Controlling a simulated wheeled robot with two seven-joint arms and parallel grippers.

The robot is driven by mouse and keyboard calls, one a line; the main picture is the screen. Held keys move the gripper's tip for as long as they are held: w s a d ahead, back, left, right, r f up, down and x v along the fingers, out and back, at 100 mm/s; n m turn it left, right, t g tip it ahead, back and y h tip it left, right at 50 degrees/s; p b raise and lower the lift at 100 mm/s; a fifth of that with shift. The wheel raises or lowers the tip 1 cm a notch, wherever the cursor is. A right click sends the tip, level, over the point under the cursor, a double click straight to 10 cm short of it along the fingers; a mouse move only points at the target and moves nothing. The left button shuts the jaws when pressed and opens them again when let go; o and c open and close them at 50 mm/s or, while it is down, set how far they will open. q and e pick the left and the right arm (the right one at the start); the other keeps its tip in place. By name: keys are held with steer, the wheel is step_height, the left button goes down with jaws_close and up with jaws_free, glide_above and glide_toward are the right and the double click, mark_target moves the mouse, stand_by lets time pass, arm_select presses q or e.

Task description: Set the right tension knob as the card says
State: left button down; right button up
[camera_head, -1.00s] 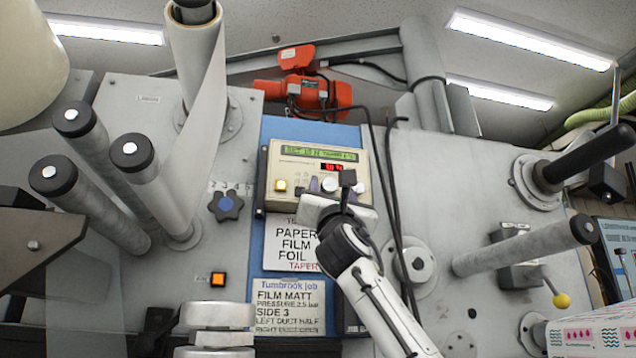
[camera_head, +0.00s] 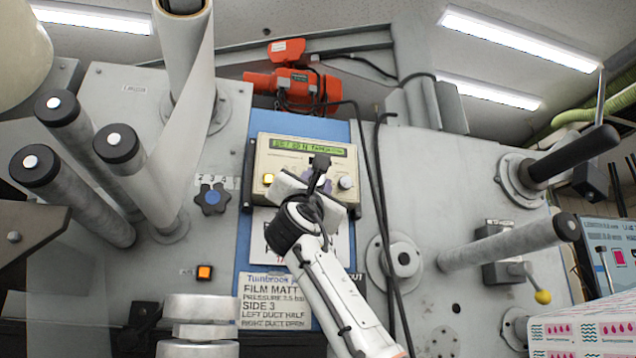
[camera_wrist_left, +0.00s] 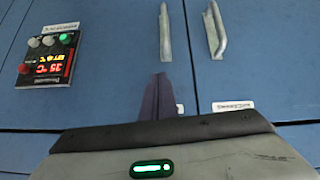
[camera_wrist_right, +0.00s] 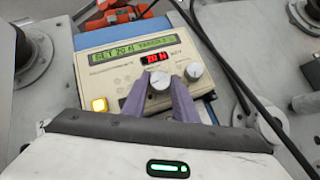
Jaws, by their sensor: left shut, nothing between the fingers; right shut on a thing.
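The tension panel (camera_head: 262,160) is a cream box on the machine front, with a green text display (camera_wrist_right: 130,50) reading about "SET 20 N", a red readout (camera_wrist_right: 155,58) and two pale knobs. My right gripper (camera_wrist_right: 162,84) is shut on the left one of these knobs (camera_wrist_right: 159,80). The other knob (camera_wrist_right: 193,72) is free, just right of the fingers. In the head view my right gripper (camera_head: 318,178) covers the held knob. The job card (camera_head: 278,300) below reads "FILM MATT", pressure 2.5 bar, side 3. My left gripper (camera_wrist_left: 157,98) is shut and empty before a blue cabinet.
A yellow button (camera_head: 268,180) sits at the panel's left. Black cables (camera_head: 380,200) hang close right of the panel. Rollers (camera_head: 510,243) project at both sides.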

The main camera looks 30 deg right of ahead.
steer(key=shift+a+r+m+g+h, duration=0.15)
steer(key=shift+m+g+h, duration=0.85)
steer(key=shift+m+g, duration=0.85)
steer(key=shift+m+t, duration=0.25)
steer(key=o, duration=1.1)
steer(key=shift+c, duration=0.2)
